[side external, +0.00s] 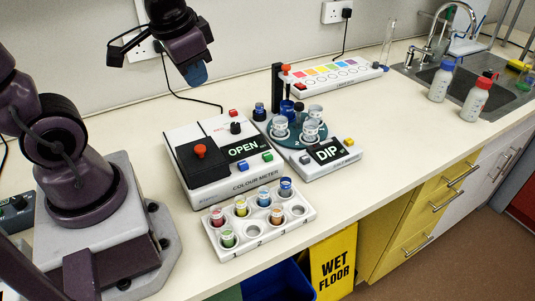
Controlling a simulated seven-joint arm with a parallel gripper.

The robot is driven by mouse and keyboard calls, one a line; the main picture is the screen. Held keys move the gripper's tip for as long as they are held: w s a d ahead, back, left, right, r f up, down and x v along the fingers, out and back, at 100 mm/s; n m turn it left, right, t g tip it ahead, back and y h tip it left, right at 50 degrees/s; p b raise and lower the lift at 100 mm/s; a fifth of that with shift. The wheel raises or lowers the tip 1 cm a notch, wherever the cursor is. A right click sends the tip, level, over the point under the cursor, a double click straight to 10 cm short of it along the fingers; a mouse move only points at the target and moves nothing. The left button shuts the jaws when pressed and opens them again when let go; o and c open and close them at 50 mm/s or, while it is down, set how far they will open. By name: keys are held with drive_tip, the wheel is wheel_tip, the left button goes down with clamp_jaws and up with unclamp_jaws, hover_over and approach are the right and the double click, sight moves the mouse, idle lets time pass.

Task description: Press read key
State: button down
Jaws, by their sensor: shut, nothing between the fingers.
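The white colour meter (215,185) stands on the bench, with its display (243,149) reading "OPEN". A blue key (243,166) and a green key (267,157) sit below the display; a red button (233,113) and a black knob (235,128) are behind it. The key lettering is too small to read, so I cannot tell which is the read key. A black lid (203,165) with a red knob is at the meter's left. My gripper (196,76) is shut and empty, high above and behind the meter, touching nothing.
A white rack (262,238) with several coloured vials stands in front of the meter. A dipping unit (335,168) showing "DIP", with several beakers, stands at its right. Behind is a colour-chart strip (340,83). Bottles (441,80) stand by the sink. The bench right of the rack is clear.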

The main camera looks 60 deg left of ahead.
drive_tip(key=w+a+f+m+y, duration=0.1)
drive_tip(key=w+a+f+m, duration=0.2)
drive_tip(key=w+a+f, duration=0.25)
drive_tip(key=m+t+h, duration=0.5)
drive_tip(key=m+h, duration=0.2)
drive_tip(key=m, duration=0.5)
hover_over(266, 156)
wheel_tip(266, 156, down, 6)
drive_tip(key=shift+d+r+n, duration=0.1)
drive_tip(key=shift+r+n, duration=0.05)
drive_tip(key=shift+n, duration=0.15)
drive_tip(key=shift+f, duration=4.4)
drive_tip(key=shift+f, duration=0.1)
drive_tip(key=shift+f, duration=0.3)
